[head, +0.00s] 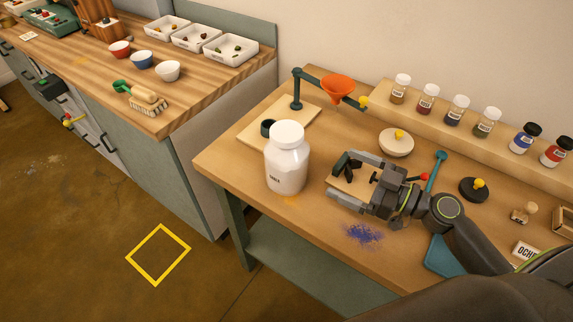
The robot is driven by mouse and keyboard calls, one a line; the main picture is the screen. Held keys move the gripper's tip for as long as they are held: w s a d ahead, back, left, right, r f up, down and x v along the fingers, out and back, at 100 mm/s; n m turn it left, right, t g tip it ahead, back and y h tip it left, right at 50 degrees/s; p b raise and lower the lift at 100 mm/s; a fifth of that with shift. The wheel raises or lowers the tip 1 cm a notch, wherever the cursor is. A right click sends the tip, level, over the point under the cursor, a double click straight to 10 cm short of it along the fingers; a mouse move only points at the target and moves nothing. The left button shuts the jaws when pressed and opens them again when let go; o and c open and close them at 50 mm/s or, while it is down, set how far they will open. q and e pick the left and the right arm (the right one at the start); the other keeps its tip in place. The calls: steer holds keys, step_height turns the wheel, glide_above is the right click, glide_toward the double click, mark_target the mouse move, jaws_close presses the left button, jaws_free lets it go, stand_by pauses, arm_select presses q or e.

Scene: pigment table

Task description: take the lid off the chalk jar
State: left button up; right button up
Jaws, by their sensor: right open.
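The chalk jar (287,169) is a white jar with the word CHALK on its front, standing upright on the wooden table. Its white rounded lid (287,134) sits on top of the jar. My right gripper (343,173) is open and empty, just to the right of the jar, with its fingers pointing toward it. It is apart from the jar and lower than the lid. My left gripper is not in the view.
An orange funnel (338,88) on a stand is behind the jar. A pale round dish lid with a yellow knob (396,145) lies behind my right gripper. Blue powder (362,233) is spilled in front. Several pigment jars line the raised back shelf (441,106).

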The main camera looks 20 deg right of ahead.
mark_target(307, 157)
steer(key=p+x, duration=0.2)
steer(key=x, duration=0.2)
steer(key=p+x, duration=0.3)
steer(key=x, duration=0.2)
steer(key=shift+r, duration=0.2)
steer(key=shift+w+a+f+p, duration=0.15)
steer(key=shift+w+a+p, duration=0.15)
steer(key=shift+w+a, duration=0.1)
steer(key=p+x, duration=0.3)
steer(key=x, duration=0.1)
steer(key=shift+a, duration=0.1)
steer(key=shift+w+a+f+p, duration=0.2)
steer(key=shift+w+a+p, duration=0.15)
steer(key=shift+a, duration=0.05)
steer(key=c, duration=1.7)
steer(key=shift+r, duration=0.1)
steer(key=shift+c, duration=0.6)
steer(key=shift+r, duration=0.1)
